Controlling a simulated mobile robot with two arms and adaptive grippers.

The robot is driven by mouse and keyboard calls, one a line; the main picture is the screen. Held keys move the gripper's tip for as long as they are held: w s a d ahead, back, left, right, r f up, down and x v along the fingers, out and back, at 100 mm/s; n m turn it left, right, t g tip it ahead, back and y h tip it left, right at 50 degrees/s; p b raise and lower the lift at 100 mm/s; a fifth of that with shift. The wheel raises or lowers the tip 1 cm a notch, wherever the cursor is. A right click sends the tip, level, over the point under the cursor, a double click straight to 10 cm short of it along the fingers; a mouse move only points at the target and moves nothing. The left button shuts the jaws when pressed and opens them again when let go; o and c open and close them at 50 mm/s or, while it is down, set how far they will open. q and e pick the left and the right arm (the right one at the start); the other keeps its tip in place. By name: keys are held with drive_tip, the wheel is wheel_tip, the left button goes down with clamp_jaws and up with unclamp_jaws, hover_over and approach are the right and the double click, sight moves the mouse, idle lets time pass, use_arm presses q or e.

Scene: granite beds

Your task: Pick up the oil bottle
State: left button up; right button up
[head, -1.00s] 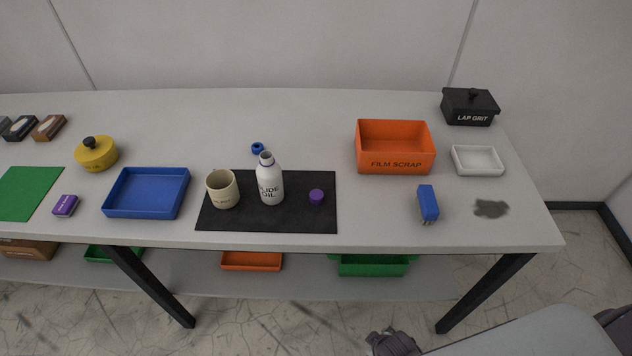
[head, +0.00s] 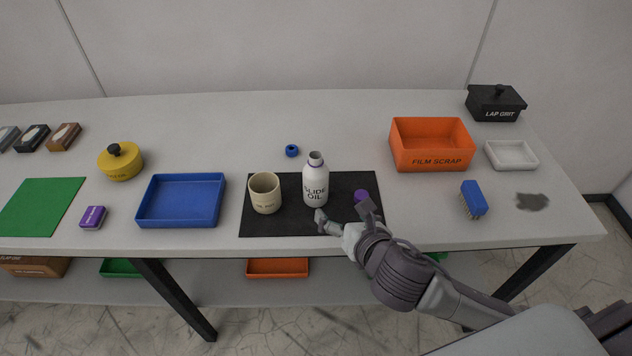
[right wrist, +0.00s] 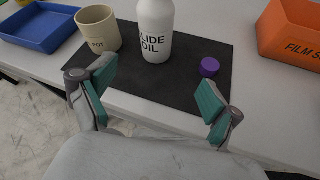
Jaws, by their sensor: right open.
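The white oil bottle (head: 316,182), lettered "SLIDE OIL", stands upright and uncapped on a black mat (head: 275,226). My right gripper (head: 342,214) is in front of the bottle, over the mat's front part, open and empty. In the right wrist view the bottle (right wrist: 155,30) stands beyond and between the two teal-padded fingers (right wrist: 158,88), apart from them. A purple cap (head: 361,196) lies on the mat right of the bottle, and it also shows in the right wrist view (right wrist: 209,67). My left gripper is not in view.
A beige cup (head: 264,194) stands close left of the bottle on the mat. A blue tray (head: 181,222) is further left. An orange FILM SCRAP bin (head: 436,160) and a blue brush (head: 473,200) are to the right.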

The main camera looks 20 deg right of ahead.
sight(321, 187)
drive_tip(key=w+n, duration=0.1)
drive_tip(key=w, duration=0.2)
drive_tip(key=w+f+n, duration=0.1)
drive_tip(key=w, duration=0.2)
drive_tip(key=w+a+f+n, duration=0.1)
drive_tip(key=w, duration=0.1)
drive_tip(key=shift+w+n+t+y, duration=0.3)
drive_tip(key=shift+w, duration=0.1)
drive_tip(key=x, duration=0.2)
drive_tip(key=p+x, duration=0.1)
drive_tip(key=x, duration=0.2)
drive_tip(key=shift+w+r, duration=0.15)
drive_tip(key=shift+r, duration=0.05)
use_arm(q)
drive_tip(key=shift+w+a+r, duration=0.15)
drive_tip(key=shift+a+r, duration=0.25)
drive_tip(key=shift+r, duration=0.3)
use_arm(e)
drive_tip(key=c, duration=1.5)
drive_tip(key=shift+r, duration=0.1)
